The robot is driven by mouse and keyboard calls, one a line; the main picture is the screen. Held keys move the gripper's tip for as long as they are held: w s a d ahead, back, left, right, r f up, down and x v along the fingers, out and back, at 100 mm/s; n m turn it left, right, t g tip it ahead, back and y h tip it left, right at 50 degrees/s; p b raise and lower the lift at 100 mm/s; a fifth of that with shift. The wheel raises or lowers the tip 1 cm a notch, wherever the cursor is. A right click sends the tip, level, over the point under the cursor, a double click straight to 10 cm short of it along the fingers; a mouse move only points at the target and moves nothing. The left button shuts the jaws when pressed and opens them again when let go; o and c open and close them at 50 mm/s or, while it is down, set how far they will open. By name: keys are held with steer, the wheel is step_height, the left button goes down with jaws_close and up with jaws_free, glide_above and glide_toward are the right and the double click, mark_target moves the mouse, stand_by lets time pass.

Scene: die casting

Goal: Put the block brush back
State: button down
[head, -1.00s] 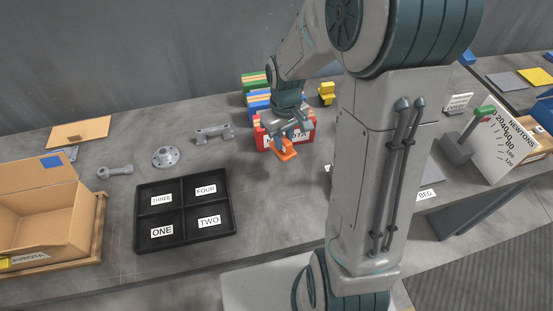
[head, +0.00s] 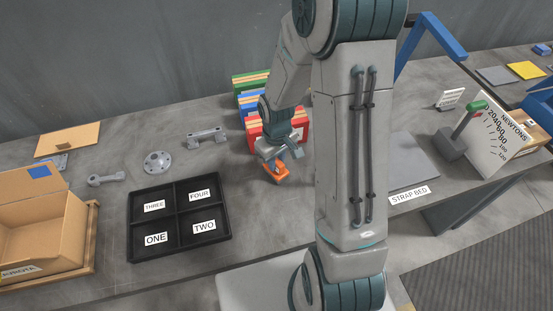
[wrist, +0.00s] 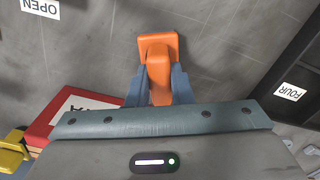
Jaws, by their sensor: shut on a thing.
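An orange tool, which I take to be the block brush (head: 278,175), is held in my gripper (head: 271,161). In the wrist view the same orange brush (wrist: 158,48) has its handle between the two blue-grey fingers of my gripper (wrist: 158,88), and its wider end points away from the palm. No bristles can be made out. The brush is over the grey table, in front of the red box and to the right of the black tray. Whether it touches the table cannot be told.
The black tray (head: 178,222) has four labelled compartments, all empty. Red (head: 293,134), blue and green boxes stand behind my gripper. A cardboard box (head: 36,222) is at left, with metal parts behind the tray. The strap bed (head: 412,160) and force gauge (head: 500,140) are at right.

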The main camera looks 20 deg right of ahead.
mark_target(277, 160)
steer(key=shift+f, duration=0.15)
steer(key=c, duration=1.3)
jaws_free()
step_height(277, 160, up, 12)
steer(key=r, duration=0.1)
steer(key=s+r+m+t, duration=0.1)
steer(key=s+r+m, duration=0.1)
steer(key=s+r, duration=0.2)
steer(key=s+r+m+t, duration=0.2)
steer(key=s+r, duration=0.3)
steer(key=s, duration=0.5)
steer(key=shift+s+m, duration=0.2)
steer(key=shift+m, duration=0.1)
